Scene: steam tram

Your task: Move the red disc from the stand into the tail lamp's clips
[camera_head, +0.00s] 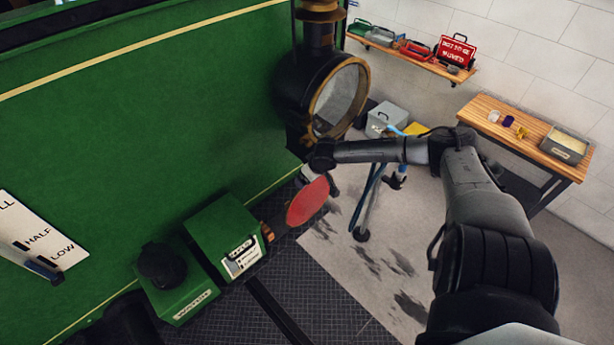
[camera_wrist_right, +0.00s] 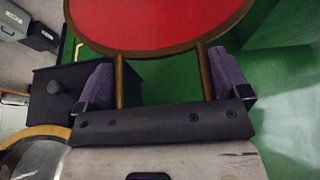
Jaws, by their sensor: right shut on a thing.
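The red disc (camera_head: 307,202) hangs below my right gripper (camera_head: 329,182) in the head view, in front of the green tram side. In the right wrist view the red disc (camera_wrist_right: 160,18) has a brown rim and two thin legs. My right gripper (camera_wrist_right: 162,85) is shut on these legs, one beside each finger. A black round lamp (camera_head: 338,98) with a brass ring is mounted on the tram, above the disc. I cannot make out clips on it. I cannot clearly identify the stand. My left gripper is not in view.
A green box (camera_head: 223,235) with a label stands on the dark floor plate left of the disc. A wall shelf (camera_head: 440,68) holds several cases, one red. A wooden bench (camera_head: 510,130) with small items is at right.

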